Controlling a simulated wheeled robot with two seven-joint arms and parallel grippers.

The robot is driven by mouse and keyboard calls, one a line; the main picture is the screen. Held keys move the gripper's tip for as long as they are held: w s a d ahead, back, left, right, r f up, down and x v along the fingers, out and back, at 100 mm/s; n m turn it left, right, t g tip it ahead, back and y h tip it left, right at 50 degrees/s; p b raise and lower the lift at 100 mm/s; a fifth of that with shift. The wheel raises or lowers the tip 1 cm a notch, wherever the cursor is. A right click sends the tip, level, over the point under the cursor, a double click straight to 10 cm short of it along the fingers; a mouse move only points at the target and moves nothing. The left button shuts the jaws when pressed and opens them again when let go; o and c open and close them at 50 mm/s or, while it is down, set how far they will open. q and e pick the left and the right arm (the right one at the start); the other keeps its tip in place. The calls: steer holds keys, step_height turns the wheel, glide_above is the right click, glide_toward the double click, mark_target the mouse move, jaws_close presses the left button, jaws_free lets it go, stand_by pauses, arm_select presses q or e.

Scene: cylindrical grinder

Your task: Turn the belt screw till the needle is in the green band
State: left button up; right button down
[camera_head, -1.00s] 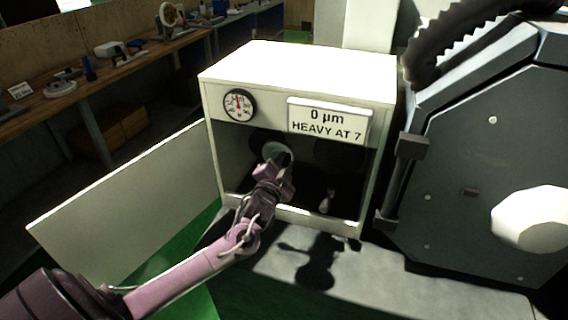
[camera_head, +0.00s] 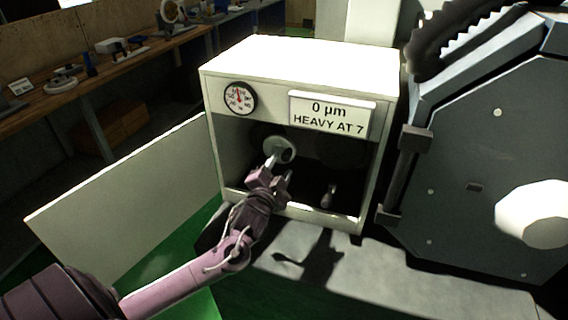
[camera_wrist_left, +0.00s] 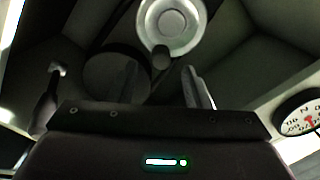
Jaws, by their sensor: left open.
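The gauge (camera_head: 239,98) on the white cabinet's upper left front has a red needle pointing near the top; it also shows partly in the left wrist view (camera_wrist_left: 300,118). Its green band is too small to read in the head view. A pale round disc (camera_head: 281,149) sits inside the open cabinet. In the left wrist view the disc (camera_wrist_left: 172,14) has a small dark round knob (camera_wrist_left: 162,57) by its rim. I cannot tell whether this is the belt screw. My left gripper (camera_head: 272,170) is open in front of the disc, its fingers (camera_wrist_left: 163,82) to either side of the knob.
The white cabinet (camera_head: 300,62) bears a sign (camera_head: 331,113) reading "0 µm HEAVY AT 7". A dark handle-like thing (camera_head: 328,197) stands inside at the right. The open door panel (camera_head: 130,200) lies left; a grey machine (camera_head: 470,150) stands right.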

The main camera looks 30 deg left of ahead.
arm_select(q)
steer(key=shift+v, duration=1.5)
stand_by(0.9)
